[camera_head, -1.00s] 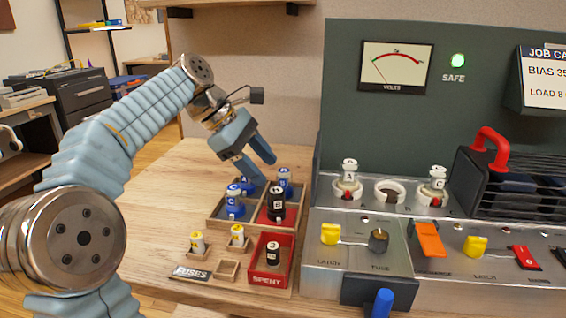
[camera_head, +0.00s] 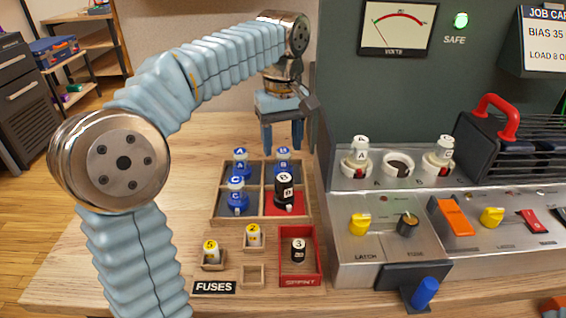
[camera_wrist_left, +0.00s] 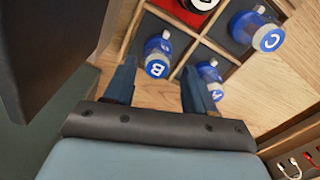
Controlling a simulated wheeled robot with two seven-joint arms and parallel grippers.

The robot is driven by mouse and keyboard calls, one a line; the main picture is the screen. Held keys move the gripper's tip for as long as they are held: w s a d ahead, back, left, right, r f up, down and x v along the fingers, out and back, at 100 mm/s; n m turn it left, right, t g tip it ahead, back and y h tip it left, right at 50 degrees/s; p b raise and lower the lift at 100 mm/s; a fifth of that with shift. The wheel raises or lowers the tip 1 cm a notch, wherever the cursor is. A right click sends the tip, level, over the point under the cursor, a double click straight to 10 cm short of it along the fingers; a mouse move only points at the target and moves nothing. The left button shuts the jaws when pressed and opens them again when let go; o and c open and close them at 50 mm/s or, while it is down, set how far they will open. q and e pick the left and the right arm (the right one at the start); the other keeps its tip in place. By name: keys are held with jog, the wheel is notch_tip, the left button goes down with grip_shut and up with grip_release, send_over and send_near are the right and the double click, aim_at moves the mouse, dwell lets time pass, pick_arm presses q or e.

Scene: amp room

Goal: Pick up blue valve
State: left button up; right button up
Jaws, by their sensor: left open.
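Several blue valves with white lettered caps stand upright in the wooden divided tray (camera_head: 217,218). Valve A (camera_head: 240,165) is back left, valve B (camera_head: 283,162) back right, and valve C (camera_head: 236,199) front left. My left gripper (camera_head: 283,149) is open and points down at the tray's back edge, by valve B. In the left wrist view, valve B (camera_wrist_left: 156,55) shows ahead between the open fingertips (camera_wrist_left: 158,66). Valve A (camera_wrist_left: 207,76) is by the right finger, and valve C (camera_wrist_left: 257,30) is farther off. The gripper holds nothing. My right gripper is out of view.
A black valve (camera_head: 284,190) stands in the tray's red front-right compartment. Yellow-capped fuses (camera_head: 211,250) and a red spent bin (camera_head: 285,279) are in front. The metal amp panel (camera_head: 345,225) is close on the right. Bare table (camera_head: 150,190) lies left.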

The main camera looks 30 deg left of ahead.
aim_at(283, 150)
pick_arm(q)
jog(key=f, duration=0.5)
jog(key=shift+w+f, duration=0.2)
jog(key=shift+f, duration=0.2)
jog(key=c, duration=0.8)
jog(key=shift+r, duration=0.1)
jog(key=shift+c, duration=0.2)
